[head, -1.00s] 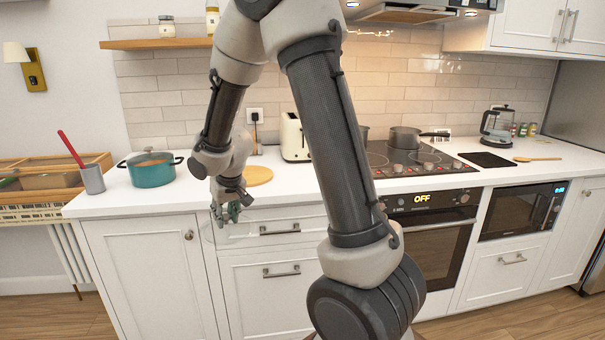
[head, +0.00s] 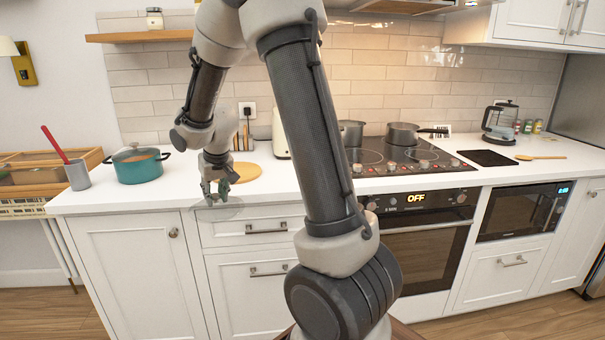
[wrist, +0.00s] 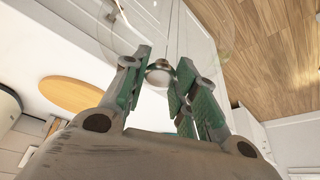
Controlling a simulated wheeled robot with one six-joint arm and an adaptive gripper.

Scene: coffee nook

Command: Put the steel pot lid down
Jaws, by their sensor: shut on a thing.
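The pot lid, clear glass with a steel knob (wrist: 159,76), hangs from my gripper (wrist: 160,68), whose green-padded fingers are shut on the knob. In the head view my gripper (head: 214,194) is above the front edge of the white counter (head: 290,185). The lid's glass (head: 218,212) shows there only faintly, roughly level, against the counter edge and drawer front. I cannot tell whether it touches the counter. A steel pot (head: 402,135) stands on the hob, far to the right.
A round wooden board (head: 245,172) lies just behind my gripper. A teal pot (head: 138,168) with a lid on stands to the left, beside a grey utensil holder (head: 77,175). A toaster (head: 281,138) is to the right. Bare counter lies between the teal pot and the board.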

